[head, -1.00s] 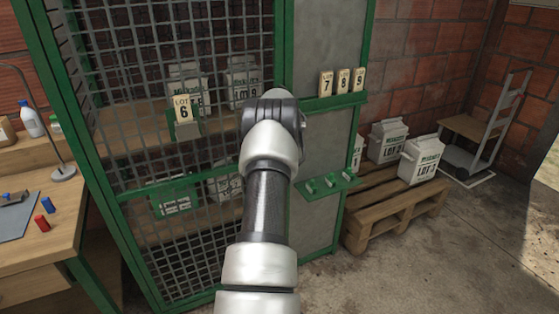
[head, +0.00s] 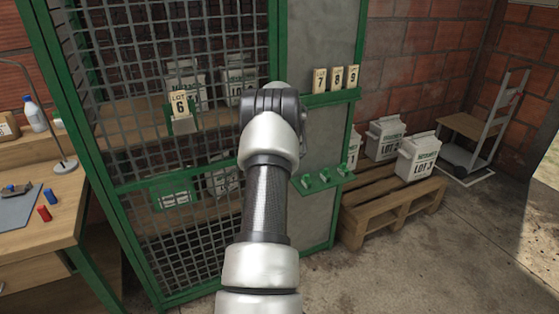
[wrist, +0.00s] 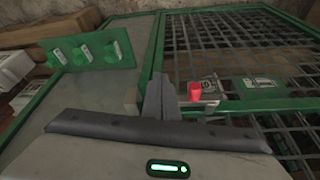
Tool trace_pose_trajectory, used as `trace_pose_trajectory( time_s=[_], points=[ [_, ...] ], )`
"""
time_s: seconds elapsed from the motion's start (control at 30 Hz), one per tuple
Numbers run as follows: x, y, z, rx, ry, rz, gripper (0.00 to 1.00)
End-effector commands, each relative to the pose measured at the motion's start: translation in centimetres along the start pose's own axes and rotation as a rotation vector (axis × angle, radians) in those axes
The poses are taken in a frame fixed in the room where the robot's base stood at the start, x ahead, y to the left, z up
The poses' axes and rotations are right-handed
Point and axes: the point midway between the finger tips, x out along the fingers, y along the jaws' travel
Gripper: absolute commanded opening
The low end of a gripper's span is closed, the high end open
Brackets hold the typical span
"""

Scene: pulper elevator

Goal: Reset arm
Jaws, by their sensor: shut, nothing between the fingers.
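My arm (head: 264,200) rises through the middle of the head view in front of a green-framed mesh cage (head: 200,60). My gripper is hidden behind the arm there. In the wrist view, my gripper (wrist: 160,88) shows as grey fingers close together above the dark edge of its body. It is shut and holds nothing. The cage's green frame and mesh (wrist: 240,50) lie beyond the fingers. I cannot tell how close the fingertips are to it. A small red part (wrist: 195,90) shows just right of the fingers.
Lot tag 6 (head: 179,104) hangs on the mesh; tags 7, 8 and 9 (head: 337,77) stand on a green ledge. A lower green shelf (head: 325,180) has small hooks. White lot containers stand on a pallet (head: 390,205).

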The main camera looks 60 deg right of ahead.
Motion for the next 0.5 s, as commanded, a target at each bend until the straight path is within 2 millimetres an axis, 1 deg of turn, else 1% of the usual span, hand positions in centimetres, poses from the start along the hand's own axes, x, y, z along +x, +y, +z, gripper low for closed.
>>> trace_pose_trajectory(
  time_s=[0.03,0.2,0.33,0.4,0.5],
  points=[
    [-2.2,0.2,-0.5,0.000,0.010,0.003,0.00],
    [-5.7,0.7,-0.2,0.001,0.005,0.004,0.00],
    [-7.5,1.0,-0.1,0.001,0.004,0.004,0.00],
    [-8.2,1.0,-0.1,0.001,0.003,0.004,0.00],
    [-8.6,1.1,0.0,0.001,0.001,0.004,0.00]
  ],
)
